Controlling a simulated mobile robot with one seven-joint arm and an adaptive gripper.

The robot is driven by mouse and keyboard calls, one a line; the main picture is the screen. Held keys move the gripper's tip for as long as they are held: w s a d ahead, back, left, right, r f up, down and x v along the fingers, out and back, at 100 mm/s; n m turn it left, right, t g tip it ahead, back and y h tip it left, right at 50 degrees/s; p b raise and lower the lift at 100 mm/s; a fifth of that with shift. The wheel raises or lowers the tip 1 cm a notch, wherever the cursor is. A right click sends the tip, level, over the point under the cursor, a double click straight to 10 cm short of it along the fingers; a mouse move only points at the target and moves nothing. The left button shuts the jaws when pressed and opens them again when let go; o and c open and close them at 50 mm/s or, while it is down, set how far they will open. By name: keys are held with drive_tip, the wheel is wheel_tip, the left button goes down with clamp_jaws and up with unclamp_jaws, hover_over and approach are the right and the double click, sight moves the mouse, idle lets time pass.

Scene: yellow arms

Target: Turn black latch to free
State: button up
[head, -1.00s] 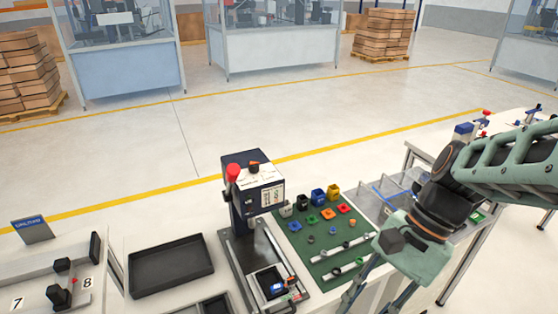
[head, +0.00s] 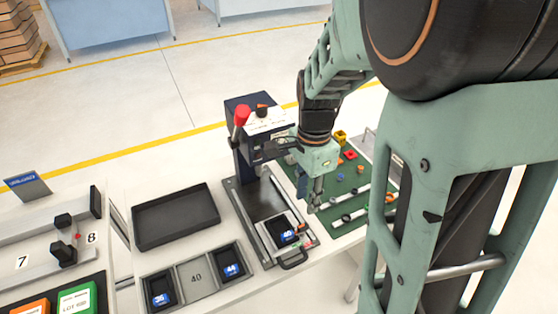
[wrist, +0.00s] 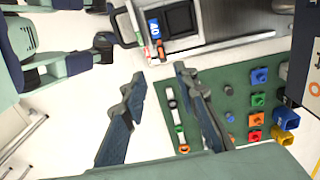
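A small press (head: 252,150) stands on the middle table, with a blue block marked 40 (head: 287,237) in the fixture on its base. The block also shows in the wrist view (wrist: 154,28). A black loop handle (head: 294,260) is at the fixture's front, with small orange-red parts beside the block. At far left, a bench fixture carries black upright pieces, one (head: 63,253) near label 7. I cannot tell which black part is the latch. My gripper (head: 315,203) hangs just right of the press base, above the green mat's edge. Its fingers (wrist: 160,70) are apart and empty.
A green mat (head: 305,172) with coloured pieces and silver bars lies right of the press. An empty black tray (head: 176,217) and a grey tray (head: 196,283) with blue-labelled blocks lie left. The press column stands close to my wrist.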

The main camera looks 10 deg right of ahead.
sight(303, 225)
wheel_tip(303, 225, down, 11)
drive_tip(key=shift+w+r+b, duration=0.1)
drive_tip(key=shift+b, duration=0.3)
clamp_jaws()
